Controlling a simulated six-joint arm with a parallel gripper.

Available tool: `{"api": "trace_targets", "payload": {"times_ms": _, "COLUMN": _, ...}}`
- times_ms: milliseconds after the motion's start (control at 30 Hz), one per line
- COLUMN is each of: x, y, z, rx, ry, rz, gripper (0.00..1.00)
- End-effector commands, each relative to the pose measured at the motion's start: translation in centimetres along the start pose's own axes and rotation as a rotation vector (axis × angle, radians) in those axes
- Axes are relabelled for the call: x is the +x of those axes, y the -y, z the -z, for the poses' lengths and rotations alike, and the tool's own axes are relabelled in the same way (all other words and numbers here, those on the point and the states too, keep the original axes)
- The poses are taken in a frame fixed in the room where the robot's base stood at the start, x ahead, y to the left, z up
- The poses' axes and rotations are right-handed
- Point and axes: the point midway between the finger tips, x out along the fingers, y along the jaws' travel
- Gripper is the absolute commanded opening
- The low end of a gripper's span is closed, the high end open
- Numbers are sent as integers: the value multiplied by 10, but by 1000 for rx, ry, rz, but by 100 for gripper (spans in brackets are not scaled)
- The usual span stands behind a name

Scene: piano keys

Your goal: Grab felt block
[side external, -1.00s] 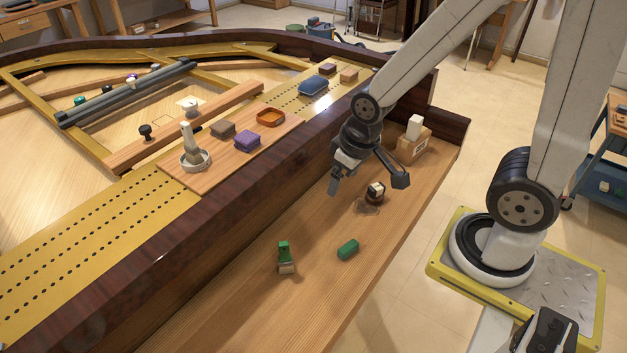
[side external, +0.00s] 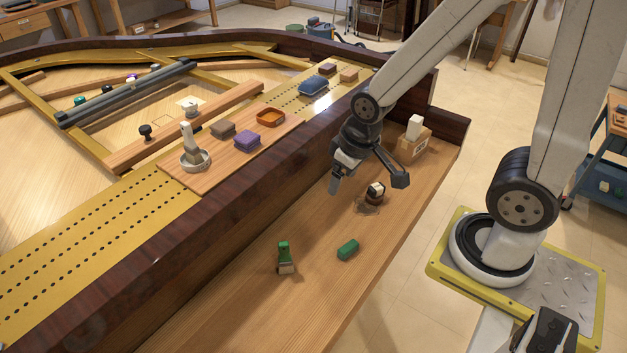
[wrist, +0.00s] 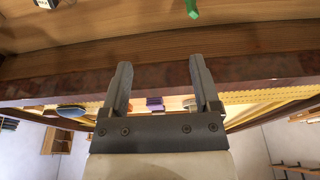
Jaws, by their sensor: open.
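I cannot tell which block is the felt one. A small green block (side external: 347,249) lies on the wooden ledge, apart from my gripper (side external: 368,184). A purple block (side external: 246,141) and a grey-brown block (side external: 223,129) sit on the board beyond the dark rim. My gripper is open and empty, its fingers spread above the ledge near a dark round item with a white top (side external: 376,192). In the wrist view, my gripper (wrist: 160,82) has a wide gap, with the purple block (wrist: 155,102) far off between the fingers.
A green-handled tool (side external: 285,258) stands on the ledge. A cardboard box (side external: 411,146) with a white block on it is at the ledge's far end. The dark piano rim (side external: 225,192) rises beside the ledge. An orange tray (side external: 271,118) and a blue cushion (side external: 314,86) lie beyond it.

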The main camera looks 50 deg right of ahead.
Motion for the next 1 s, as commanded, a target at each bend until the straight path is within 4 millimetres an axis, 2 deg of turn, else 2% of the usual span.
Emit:
{"api": "trace_targets", "payload": {"times_ms": 167, "x": 3, "y": -3, "z": 1, "rx": 28, "ry": 20, "rz": 1, "gripper": 79}}
{"api": "trace_targets", "payload": {"times_ms": 367, "x": 18, "y": -16, "z": 3, "rx": 134, "ry": 102, "rz": 10, "gripper": 79}}
{"api": "trace_targets", "payload": {"times_ms": 1000, "x": 104, "y": -75, "z": -6, "rx": 734, "ry": 516, "rz": 160, "gripper": 79}}
